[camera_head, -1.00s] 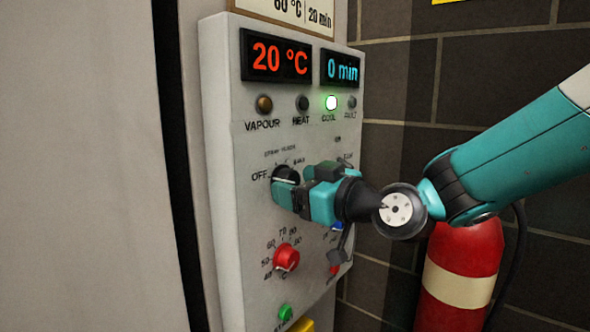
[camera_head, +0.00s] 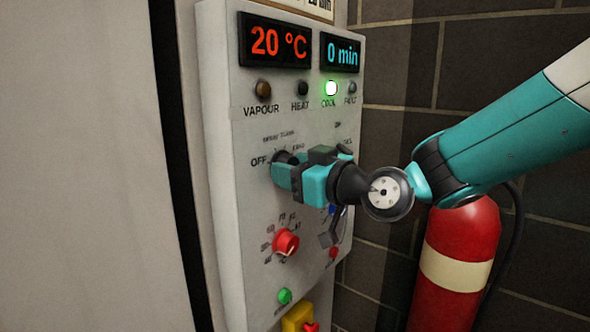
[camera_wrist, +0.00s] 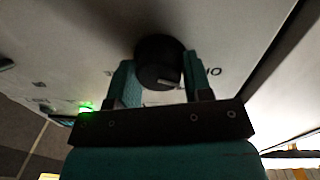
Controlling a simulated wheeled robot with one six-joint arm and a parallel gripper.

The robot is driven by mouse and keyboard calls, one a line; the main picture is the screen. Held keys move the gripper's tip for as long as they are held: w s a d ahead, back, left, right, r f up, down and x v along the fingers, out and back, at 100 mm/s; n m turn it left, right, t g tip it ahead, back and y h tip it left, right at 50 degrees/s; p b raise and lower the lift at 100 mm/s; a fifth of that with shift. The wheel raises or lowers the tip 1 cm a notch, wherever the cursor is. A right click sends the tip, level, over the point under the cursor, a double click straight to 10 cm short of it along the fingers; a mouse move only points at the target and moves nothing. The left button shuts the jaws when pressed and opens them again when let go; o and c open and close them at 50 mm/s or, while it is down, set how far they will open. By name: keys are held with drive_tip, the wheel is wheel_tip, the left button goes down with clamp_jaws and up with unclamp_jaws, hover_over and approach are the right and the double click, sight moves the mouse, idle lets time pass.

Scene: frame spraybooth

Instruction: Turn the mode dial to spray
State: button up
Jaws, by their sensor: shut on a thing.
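The mode dial (camera_head: 285,157) is a dark round knob on the grey control panel, just right of the printed word OFF. My gripper (camera_head: 284,174) is at the dial, its teal fingers on either side of it, and covers most of it in the head view. In the wrist view the black dial (camera_wrist: 158,60) sits between the two fingers of my gripper (camera_wrist: 157,78), with a pale pointer mark on its face. The labels around the dial are small and partly covered, so I cannot tell which setting it points to.
Below is a red temperature knob (camera_head: 286,242), then a green button (camera_head: 285,296) and a yellow box with a red part (camera_head: 299,318). Displays read 20 °C (camera_head: 275,41) and 0 min (camera_head: 342,53). The green COOL lamp (camera_head: 331,88) is lit. A red extinguisher (camera_head: 455,285) stands right.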

drive_tip(key=shift+m, duration=0.3)
drive_tip(key=shift+r+m+g+b, duration=0.1)
drive_tip(key=shift+m+g+b, duration=0.25)
drive_tip(key=shift+m, duration=3.45)
drive_tip(key=o, duration=0.9)
drive_tip(key=shift+a, duration=0.1)
drive_tip(key=shift+o, duration=0.2)
